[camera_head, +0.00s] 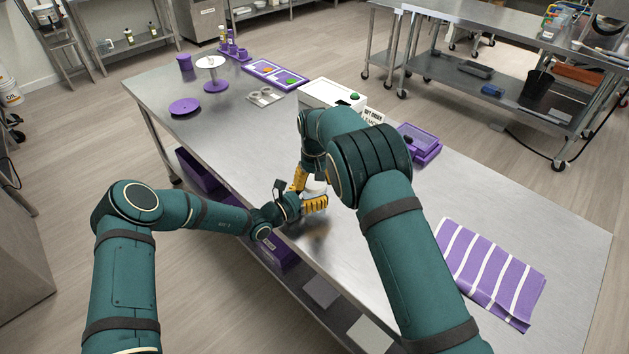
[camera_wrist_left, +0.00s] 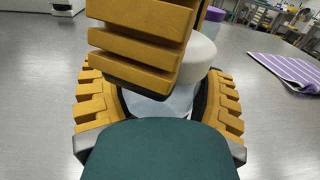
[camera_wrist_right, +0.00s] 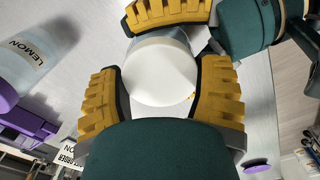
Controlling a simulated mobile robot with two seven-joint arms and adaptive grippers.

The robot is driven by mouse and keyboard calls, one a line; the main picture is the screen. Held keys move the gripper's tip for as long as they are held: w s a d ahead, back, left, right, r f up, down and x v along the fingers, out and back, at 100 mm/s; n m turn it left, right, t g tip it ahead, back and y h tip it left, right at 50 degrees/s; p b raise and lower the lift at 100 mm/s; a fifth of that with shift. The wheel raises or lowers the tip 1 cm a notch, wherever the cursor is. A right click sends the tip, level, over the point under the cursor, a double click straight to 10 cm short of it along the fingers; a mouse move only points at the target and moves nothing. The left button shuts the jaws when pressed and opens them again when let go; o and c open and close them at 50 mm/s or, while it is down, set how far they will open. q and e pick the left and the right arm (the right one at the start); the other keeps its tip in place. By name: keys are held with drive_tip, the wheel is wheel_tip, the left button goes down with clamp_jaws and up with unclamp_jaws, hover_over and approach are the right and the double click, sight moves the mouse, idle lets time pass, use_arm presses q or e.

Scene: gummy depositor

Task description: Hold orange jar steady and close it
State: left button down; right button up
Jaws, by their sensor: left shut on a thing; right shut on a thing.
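The jar has a round white lid (camera_wrist_right: 163,74) and a pale, clear body (camera_wrist_left: 150,103). No orange label shows. In the head view the jar (camera_head: 314,187) is mostly hidden by my grippers above the steel table's near edge. My left gripper (camera_wrist_left: 158,100) is shut around the jar's body, with a finger on each side. My right gripper (camera_wrist_right: 160,90) is shut with its fingers on both sides of the white lid. One of its fingers blocks part of the left wrist view. Whether the lid is seated or turned cannot be told.
A clear jar labelled LEMON (camera_wrist_right: 30,50) stands close by in the right wrist view. A white machine (camera_head: 330,94) with a green button and a purple box (camera_head: 419,142) stand behind. A striped purple cloth (camera_head: 490,268) lies at right. The table's left middle is clear.

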drive_tip(key=m, duration=0.3)
drive_tip(key=shift+m, duration=0.4)
drive_tip(key=m, duration=0.3)
drive_tip(key=shift+m, duration=0.4)
drive_tip(key=o, duration=1.3)
wheel_tip(320, 180, up, 12)
use_arm(q)
unclamp_jaws()
